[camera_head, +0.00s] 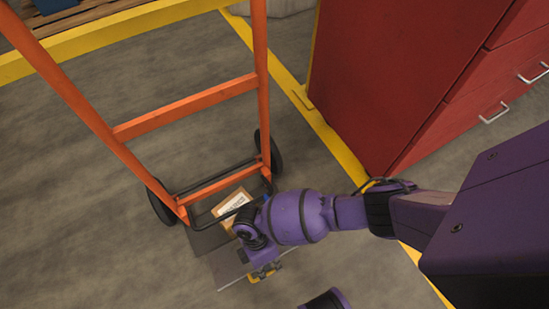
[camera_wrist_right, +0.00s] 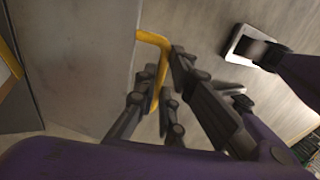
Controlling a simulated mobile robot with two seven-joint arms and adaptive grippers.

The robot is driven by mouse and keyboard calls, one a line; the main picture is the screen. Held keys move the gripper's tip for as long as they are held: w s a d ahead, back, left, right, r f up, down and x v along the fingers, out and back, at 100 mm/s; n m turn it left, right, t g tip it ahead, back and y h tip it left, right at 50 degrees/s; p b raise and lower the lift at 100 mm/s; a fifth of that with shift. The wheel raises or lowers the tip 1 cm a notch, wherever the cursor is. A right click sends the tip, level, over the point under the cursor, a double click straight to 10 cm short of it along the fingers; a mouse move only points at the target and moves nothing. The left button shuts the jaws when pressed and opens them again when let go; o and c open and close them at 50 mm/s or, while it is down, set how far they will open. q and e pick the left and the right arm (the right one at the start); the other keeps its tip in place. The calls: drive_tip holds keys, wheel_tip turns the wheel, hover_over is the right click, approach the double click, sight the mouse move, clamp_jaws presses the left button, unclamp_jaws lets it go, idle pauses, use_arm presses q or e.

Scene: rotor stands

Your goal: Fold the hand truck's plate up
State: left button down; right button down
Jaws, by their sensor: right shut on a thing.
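The orange hand truck (camera_head: 185,105) stands upright at the left of the head view on two black wheels. Its grey plate (camera_head: 228,268) lies low at its foot, partly hidden by my right arm. In the right wrist view the plate (camera_wrist_right: 85,60) fills the left side, with a yellow handle (camera_wrist_right: 153,38) bent out from its edge. The handle's yellow also shows low in the head view (camera_head: 257,277). My right gripper (camera_head: 263,268) is at the plate's near edge. In the wrist view its dark fingers (camera_wrist_right: 156,97) are closed around the handle. My left gripper is not in view.
A small labelled cardboard box (camera_head: 232,203) is at the truck's foot, partly behind my right arm. A red drawer cabinet (camera_head: 380,75) stands at right behind the arm. A yellow-edged pallet or rack (camera_head: 120,38) is at upper left. The floor at lower left is clear.

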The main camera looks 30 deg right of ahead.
drive_tip(key=w+r+g, duration=0.1)
drive_tip(key=w+r, duration=0.1)
drive_tip(key=w, duration=0.1)
drive_tip(key=shift+r, duration=0.25)
drive_tip(key=shift+w+r, duration=0.5)
drive_tip(key=shift+w, duration=0.2)
drive_tip(key=c, duration=1.9)
unclamp_jaws()
drive_tip(key=v, duration=1.2)
drive_tip(key=shift+w, duration=0.1)
